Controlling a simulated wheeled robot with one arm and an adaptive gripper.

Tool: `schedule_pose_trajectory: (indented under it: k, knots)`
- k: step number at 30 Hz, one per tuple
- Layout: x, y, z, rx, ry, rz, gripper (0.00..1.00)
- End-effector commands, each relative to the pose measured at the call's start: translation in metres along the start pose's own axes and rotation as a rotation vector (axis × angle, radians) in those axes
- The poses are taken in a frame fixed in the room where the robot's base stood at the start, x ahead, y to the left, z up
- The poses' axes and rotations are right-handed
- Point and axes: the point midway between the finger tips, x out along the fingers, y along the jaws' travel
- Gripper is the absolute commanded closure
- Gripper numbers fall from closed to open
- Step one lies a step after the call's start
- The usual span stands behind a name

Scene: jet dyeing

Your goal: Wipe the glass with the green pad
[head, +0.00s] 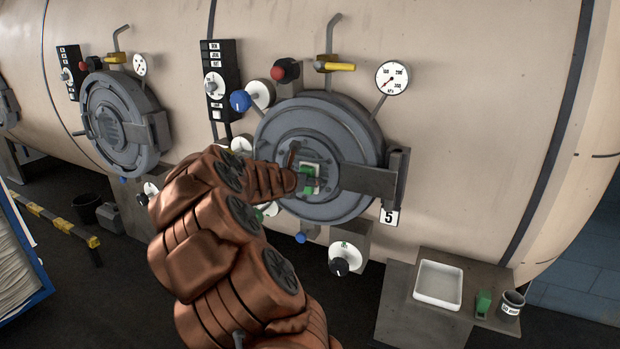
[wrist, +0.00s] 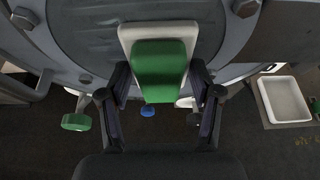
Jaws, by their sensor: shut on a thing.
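My gripper (wrist: 160,74) is shut on the green pad (wrist: 160,62), with one dark finger on each side of it. A pale plate-like layer shows behind the green part. In the head view the green pad (head: 309,186) is at the middle of the round grey door (head: 345,125), and my gripper (head: 298,180) is partly hidden behind my copper-coloured arm. The dark glass (wrist: 110,30) shows behind the pad in the wrist view. The pad is at or close in front of it; I cannot tell whether they touch.
A shelf at the lower right holds a white tray (head: 438,284), another green object (head: 483,304) and a labelled cup (head: 511,304). Valves, a red knob (head: 285,70), a blue knob (head: 240,101) and a gauge (head: 392,77) surround the door. A hinge block (head: 368,180) juts out right.

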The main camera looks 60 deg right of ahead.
Motion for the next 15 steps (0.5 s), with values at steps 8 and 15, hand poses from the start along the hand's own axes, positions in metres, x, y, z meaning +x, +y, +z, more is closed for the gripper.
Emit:
schedule_pose_trajectory:
  k: [8, 15]
  knots:
    - [-0.002, 0.014, 0.002, -0.002, 0.001, 0.004, 0.64]
    - [-0.003, 0.032, 0.003, -0.001, -0.001, 0.005, 0.64]
